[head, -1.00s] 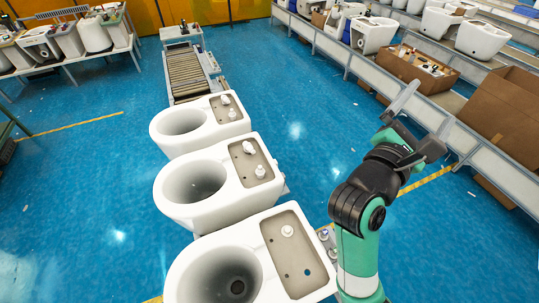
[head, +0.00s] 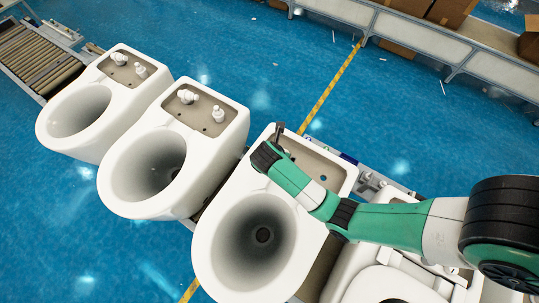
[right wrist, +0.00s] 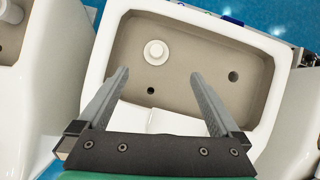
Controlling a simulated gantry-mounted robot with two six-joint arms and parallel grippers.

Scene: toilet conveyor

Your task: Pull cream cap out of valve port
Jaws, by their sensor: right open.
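In the right wrist view a round cream cap (right wrist: 155,52) sits in the grey-beige floor of an open toilet tank (right wrist: 190,65). My right gripper (right wrist: 158,78) is open, its two fingers spread over the tank with nothing between their tips. The cap lies just beyond the fingertips, roughly centred between them, apart from both. In the head view my right gripper (head: 280,133) is over the left part of the nearer toilet's tank (head: 322,172), and the cap there is hidden behind my arm. My left gripper is not in view.
Two other toilets (head: 150,165) (head: 85,110) stand to the left, with white fittings (head: 188,97) in their tanks. A toilet with a closed lid (head: 395,285) stands on the right. The tank floor also has a larger dark hole (right wrist: 233,76) and a small one (right wrist: 151,90).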

